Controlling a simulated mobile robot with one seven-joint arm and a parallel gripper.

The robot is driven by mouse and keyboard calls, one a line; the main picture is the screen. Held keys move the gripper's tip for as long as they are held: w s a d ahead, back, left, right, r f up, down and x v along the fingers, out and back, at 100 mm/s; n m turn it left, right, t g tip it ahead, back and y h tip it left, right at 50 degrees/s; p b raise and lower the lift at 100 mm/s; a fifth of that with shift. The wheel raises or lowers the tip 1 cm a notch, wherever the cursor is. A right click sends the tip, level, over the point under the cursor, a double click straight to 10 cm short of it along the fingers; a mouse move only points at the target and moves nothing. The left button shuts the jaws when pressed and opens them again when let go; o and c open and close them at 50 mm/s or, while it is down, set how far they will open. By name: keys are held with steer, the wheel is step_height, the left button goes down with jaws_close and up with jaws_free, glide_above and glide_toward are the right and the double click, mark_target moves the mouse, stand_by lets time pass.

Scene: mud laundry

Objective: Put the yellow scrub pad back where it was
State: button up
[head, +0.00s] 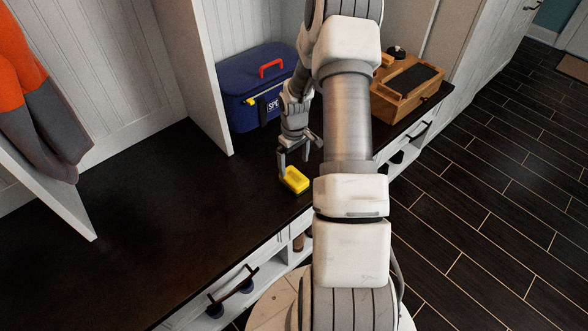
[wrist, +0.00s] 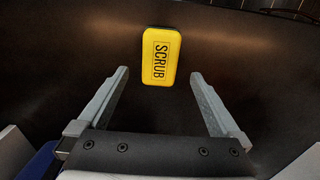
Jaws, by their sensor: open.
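The yellow scrub pad (head: 295,180) lies on the dark bench top (head: 150,230), close to its front edge. In the wrist view the pad (wrist: 161,56) lies flat with the word SCRUB facing up, just beyond and between my fingertips. My gripper (head: 294,162) is open above the bench, right by the pad. In the wrist view both fingers (wrist: 158,75) are spread wide with nothing between them. Whether a fingertip touches the pad is unclear.
A blue cooler (head: 245,90) with a red handle stands behind my gripper. A wooden box (head: 405,90) sits further right on the bench. A white divider (head: 190,70) rises left of the cooler. Orange and grey clothing (head: 40,100) hangs at left. The left bench top is clear.

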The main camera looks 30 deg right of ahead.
steer(key=shift+r+p, duration=0.45)
steer(key=shift+r, duration=1.85)
step_height(320, 180, up, 13)
steer(key=t+h, duration=0.1)
glide_above(294, 176)
steer(key=a, duration=0.5)
steer(key=s+a+r+t, duration=0.1)
steer(key=s+a+r, duration=0.35)
steer(key=r, duration=0.45)
steer(key=s+a+r+m+t+y, duration=0.1)
steer(key=s+a+r+t, duration=0.1)
steer(key=s+a+r, duration=0.5)
steer(key=s+a+r+m+t, duration=0.1)
steer(key=s+a+r+t, duration=0.1)
steer(key=s+a+r, duration=0.45)
step_height(294, 176, up, 15)
steer(key=s+d+p, duration=0.1)
steer(key=s+p, duration=0.1)
steer(key=p, duration=1.5)
steer(key=shift+s, duration=0.25)
steer(key=shift+d, duration=0.1)
